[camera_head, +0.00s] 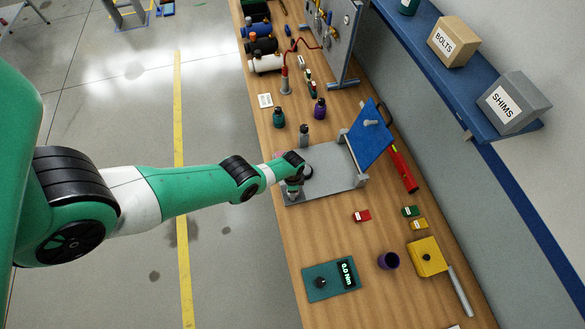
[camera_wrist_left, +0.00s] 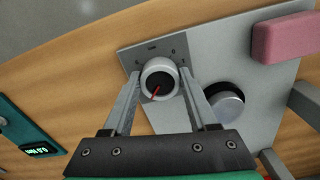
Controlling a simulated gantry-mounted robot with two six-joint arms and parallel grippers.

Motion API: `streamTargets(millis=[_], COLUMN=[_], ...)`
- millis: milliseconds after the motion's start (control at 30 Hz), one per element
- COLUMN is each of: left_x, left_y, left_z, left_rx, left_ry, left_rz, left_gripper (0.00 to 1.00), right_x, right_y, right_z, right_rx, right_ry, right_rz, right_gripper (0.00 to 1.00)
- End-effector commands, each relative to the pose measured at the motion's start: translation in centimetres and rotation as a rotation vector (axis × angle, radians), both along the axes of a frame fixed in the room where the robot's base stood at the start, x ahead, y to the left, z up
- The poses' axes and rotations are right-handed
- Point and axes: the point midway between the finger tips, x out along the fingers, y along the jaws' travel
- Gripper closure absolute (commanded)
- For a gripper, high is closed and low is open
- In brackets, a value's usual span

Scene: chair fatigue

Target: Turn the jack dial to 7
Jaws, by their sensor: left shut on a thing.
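The jack dial (camera_wrist_left: 158,80) is a round silver knob with a dark face and a red pointer, on the corner of a grey base plate (camera_wrist_left: 262,90). In the wrist view the pointer slants toward the lower left of the picture. Marks around the dial are too small to read surely. My left gripper (camera_wrist_left: 160,74) has a finger on each side of the knob and is shut on it. In the head view my left gripper (camera_head: 293,187) is at the plate's near left corner and mostly hides the dial. My right gripper is not in view.
A blue tilted panel (camera_head: 368,135) rises from the plate's far side.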

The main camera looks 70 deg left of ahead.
Motion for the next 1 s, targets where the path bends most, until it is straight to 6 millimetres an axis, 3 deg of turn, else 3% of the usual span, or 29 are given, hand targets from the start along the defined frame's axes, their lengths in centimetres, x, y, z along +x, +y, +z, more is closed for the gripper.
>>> streamTargets(millis=[500, 1000], left_x=[0.01, 0.04], left_y=[0.09, 0.11], left_z=[-0.07, -0.07], left_rx=[0.001, 0.001], left_ry=[0.000, 0.000], left_rz=[-0.409, -0.524], left_gripper=[0.97, 0.97], right_x=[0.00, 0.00], right_y=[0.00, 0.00], right_z=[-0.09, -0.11], right_rx=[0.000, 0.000], right_ry=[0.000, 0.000], right_rz=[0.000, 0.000], right_gripper=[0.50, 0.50])
